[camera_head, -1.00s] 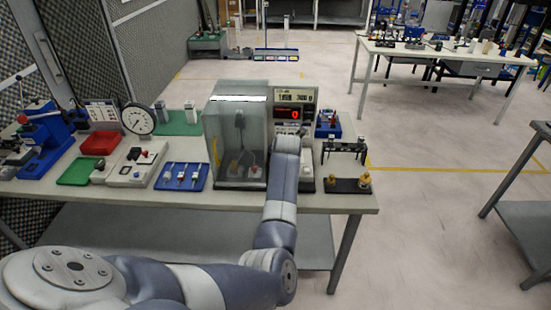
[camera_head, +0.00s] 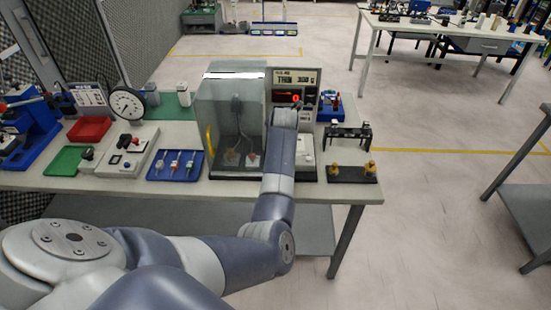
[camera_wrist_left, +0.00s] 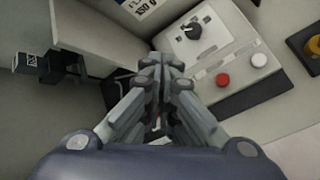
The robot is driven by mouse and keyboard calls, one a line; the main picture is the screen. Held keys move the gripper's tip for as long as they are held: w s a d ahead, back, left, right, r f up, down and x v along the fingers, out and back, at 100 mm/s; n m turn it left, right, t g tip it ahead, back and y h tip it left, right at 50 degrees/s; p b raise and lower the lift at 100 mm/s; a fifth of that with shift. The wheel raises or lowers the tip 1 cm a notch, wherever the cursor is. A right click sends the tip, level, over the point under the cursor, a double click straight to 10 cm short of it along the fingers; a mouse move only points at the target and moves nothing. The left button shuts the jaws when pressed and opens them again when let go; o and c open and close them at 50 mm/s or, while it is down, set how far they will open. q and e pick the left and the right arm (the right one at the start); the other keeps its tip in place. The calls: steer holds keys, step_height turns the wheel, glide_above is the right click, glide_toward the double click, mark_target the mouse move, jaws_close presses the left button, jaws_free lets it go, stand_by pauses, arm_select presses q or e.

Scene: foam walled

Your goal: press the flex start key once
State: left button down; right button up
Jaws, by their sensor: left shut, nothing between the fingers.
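The tester's panel with a lit red display (camera_head: 295,97) stands at the back of the bench, right of a clear-walled cabinet (camera_head: 232,125). Its control box (camera_head: 305,158) is partly hidden by my left arm. In the left wrist view the box (camera_wrist_left: 215,45) carries a black knob (camera_wrist_left: 193,31), a red button (camera_wrist_left: 222,79) and a white button (camera_wrist_left: 259,59). I cannot read which is the flex start key. My left gripper (camera_wrist_left: 162,65) is shut and empty, its tips left of the red button and apart from it in the picture. In the head view its fingers are mostly hidden.
A black stand with brass pieces (camera_head: 352,173) sits to the right. A blue tray (camera_head: 176,165), a dial gauge (camera_head: 127,104) and a red tray (camera_head: 89,130) are on the left.

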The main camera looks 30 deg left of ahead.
arm_select(q)
step_height(320, 180, down, 4)
steer(key=shift+s+r+b, duration=0.1)
steer(key=shift+s+b, duration=0.05)
steer(key=shift+b, duration=0.95)
step_height(320, 180, down, 3)
steer(key=shift+f+b, duration=0.15)
steer(key=shift+b, duration=1.1)
steer(key=shift+f+b, duration=0.3)
steer(key=shift+r, duration=0.1)
arm_select(e)
steer(key=f, duration=0.2)
steer(key=w+f, duration=0.1)
steer(key=a+f, duration=0.1)
steer(key=f, duration=0.1)
steer(key=shift+w+f, duration=0.15)
steer(key=shift+f, duration=0.15)
steer(key=shift+w, duration=0.45)
steer(key=shift+a, duration=0.4)
arm_select(q)
steer(key=shift+f+b, duration=0.45)
steer(key=shift+f, duration=0.05)
arm_select(e)
steer(key=shift+d+f, duration=0.1)
steer(key=shift+f, duration=0.4)
